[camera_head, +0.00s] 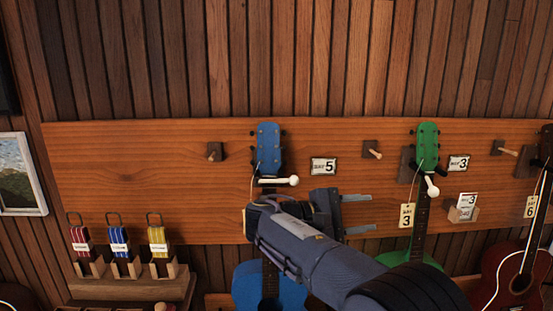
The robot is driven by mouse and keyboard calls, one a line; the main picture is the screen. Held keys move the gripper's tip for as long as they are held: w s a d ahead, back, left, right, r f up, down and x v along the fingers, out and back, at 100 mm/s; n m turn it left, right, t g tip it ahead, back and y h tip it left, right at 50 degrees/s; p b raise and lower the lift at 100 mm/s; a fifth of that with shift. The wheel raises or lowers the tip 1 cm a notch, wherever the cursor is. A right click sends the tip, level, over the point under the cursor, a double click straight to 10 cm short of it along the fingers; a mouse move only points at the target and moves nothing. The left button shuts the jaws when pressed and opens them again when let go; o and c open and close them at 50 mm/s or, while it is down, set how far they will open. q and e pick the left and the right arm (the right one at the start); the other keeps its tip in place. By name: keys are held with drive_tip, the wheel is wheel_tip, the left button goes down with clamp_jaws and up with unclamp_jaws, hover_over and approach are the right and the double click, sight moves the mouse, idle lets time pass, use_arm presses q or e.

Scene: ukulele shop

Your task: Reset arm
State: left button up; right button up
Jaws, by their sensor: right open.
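My right gripper (357,214) is in front of the wooden wall board, with its arm coming in from the lower right. Its two grey fingers point right and stand apart, with nothing between them. The gripper is between the blue ukulele (269,150) and the green ukulele (428,145). My right arm hides part of the blue ukulele's neck and body. My left gripper is not in view.
The wooden board (110,165) carries bare pegs (214,155) and a number 5 card (323,167). A dark red ukulele (512,275) hangs at the right. Colored string packs (118,240) stand on a shelf (130,288) at lower left.

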drive_tip(key=s+d+f+g+y, duration=0.1)
drive_tip(key=s+d+f+y, duration=0.1)
drive_tip(key=d+f+y, duration=0.3)
drive_tip(key=s+d+f+g, duration=0.1)
drive_tip(key=s+d+f, duration=0.15)
drive_tip(key=d, duration=0.35)
drive_tip(key=s+d+f+m+g+y, duration=0.1)
drive_tip(key=s+d+f+m+y, duration=0.2)
drive_tip(key=s+f+y, duration=0.5)
use_arm(q)
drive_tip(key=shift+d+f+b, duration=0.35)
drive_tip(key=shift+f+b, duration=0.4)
drive_tip(key=shift+b, duration=0.05)
use_arm(e)
drive_tip(key=s+a+f+m+t+y, duration=0.2)
drive_tip(key=s+a+m+y, duration=0.1)
drive_tip(key=s, duration=0.6)
drive_tip(key=s+a+f+m+t+y, duration=0.2)
drive_tip(key=s+a+f+m+y, duration=0.1)
drive_tip(key=s+a, duration=0.4)
drive_tip(key=s+m+y, duration=0.1)
drive_tip(key=s+m, duration=0.1)
drive_tip(key=shift+s+m, duration=0.3)
